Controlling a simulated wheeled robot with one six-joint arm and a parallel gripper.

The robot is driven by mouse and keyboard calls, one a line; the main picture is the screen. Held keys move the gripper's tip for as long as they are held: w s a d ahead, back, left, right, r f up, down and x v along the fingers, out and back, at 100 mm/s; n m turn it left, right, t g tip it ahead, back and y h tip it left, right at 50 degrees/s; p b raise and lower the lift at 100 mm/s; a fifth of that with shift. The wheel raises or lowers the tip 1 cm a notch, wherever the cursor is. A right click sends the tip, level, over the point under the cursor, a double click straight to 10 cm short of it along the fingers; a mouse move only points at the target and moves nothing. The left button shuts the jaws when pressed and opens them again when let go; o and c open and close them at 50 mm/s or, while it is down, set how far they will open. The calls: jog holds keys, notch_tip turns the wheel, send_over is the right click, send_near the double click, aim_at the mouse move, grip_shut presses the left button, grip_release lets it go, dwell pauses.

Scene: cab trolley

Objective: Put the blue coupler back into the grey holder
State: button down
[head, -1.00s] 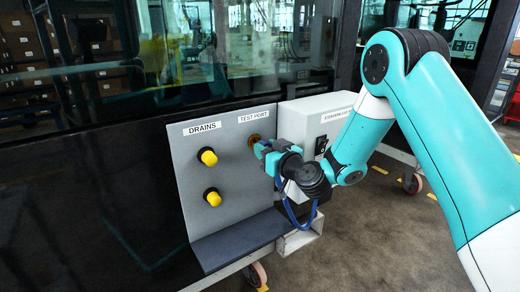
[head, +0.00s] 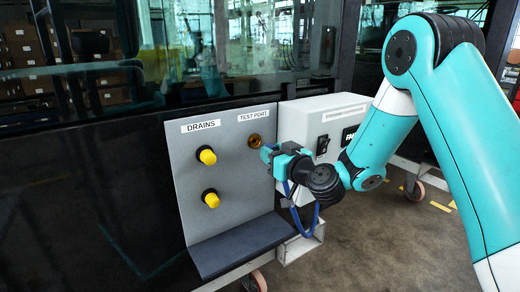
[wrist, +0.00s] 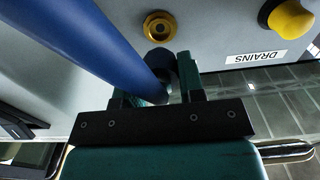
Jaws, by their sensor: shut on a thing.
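My gripper (head: 268,153) is shut on the blue coupler (wrist: 160,62), which shows dark blue between the fingers in the wrist view. A thick blue hose (wrist: 85,40) crosses that view and hangs in a loop below the gripper in the head view (head: 308,222). The coupler points towards the brass test port (wrist: 160,25) but is apart from it. The port (head: 255,141) is bare in the head view. I cannot make out the grey holder for certain; a small grey part (head: 286,203) shows partly behind the hose, beside the panel.
The grey panel (head: 222,125) carries two yellow-capped drains (head: 206,156) left of the port. A dark shelf (head: 240,246) juts out below it. A white box with a black switch (head: 322,145) stands right of the panel, close behind my arm. Floor at right is open.

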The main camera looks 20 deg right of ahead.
jog(key=shift+s+d, duration=0.1)
jog(key=shift+s, duration=0.2)
jog(key=shift+w+a+r+p, duration=0.15)
jog(key=shift+w+p, duration=0.25)
jog(key=shift+p, duration=0.1)
jog(key=shift+w+a+r+p, duration=0.1)
jog(key=shift+w+p, duration=0.25)
jog(key=shift+p, duration=0.15)
jog(key=shift+w+a+p, duration=0.15)
jog(key=shift+w+p, duration=0.3)
jog(key=shift+p, duration=0.1)
jog(key=shift+w+f, duration=0.15)
jog(key=shift+f, duration=0.1)
